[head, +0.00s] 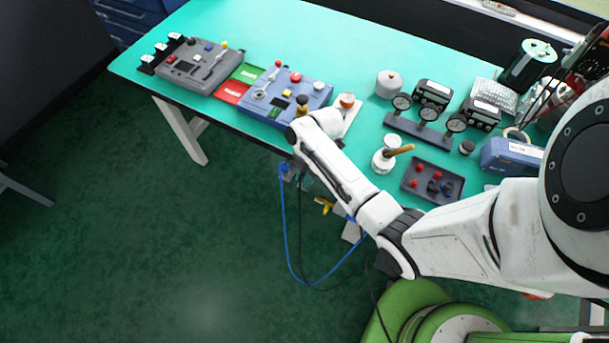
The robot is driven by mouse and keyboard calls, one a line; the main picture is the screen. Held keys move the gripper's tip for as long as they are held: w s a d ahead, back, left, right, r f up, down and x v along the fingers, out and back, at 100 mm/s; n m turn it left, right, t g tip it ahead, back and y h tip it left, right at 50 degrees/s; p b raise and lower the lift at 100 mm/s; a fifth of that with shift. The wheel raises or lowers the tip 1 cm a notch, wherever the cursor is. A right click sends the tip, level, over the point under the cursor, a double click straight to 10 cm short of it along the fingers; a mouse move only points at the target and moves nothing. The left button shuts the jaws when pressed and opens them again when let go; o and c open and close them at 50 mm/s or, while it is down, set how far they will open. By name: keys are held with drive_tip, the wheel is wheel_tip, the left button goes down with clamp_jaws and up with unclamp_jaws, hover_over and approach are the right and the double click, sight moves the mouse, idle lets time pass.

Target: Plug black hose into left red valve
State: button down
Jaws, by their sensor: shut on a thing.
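My white arm reaches left across the table's front edge. My gripper (301,177) is at its end, small and partly hidden under the wrist, just off the table's front edge. It is shut, and a thin black hose (300,235) hangs down from it; the grip itself is too small to see clearly. A dark tray (452,199) on the table, right of the forearm, carries red fittings (420,168) and black ones. Which part is the left red valve I cannot tell. The gripper is well left of this tray.
A blue control box (318,98) and a grey one (178,66) stand on the green table (290,32). A blue hose (290,250) loops below the edge near a yellow-handled part (325,205). Gauges (428,114) and a white pot (384,160) stand right of the wrist.

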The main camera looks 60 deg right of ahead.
drive_tip(key=shift+r+p, duration=0.6)
drive_tip(key=shift+r, duration=0.4)
idle(0.5)
drive_tip(key=shift+r, duration=0.1)
drive_tip(key=shift+r, duration=1.9)
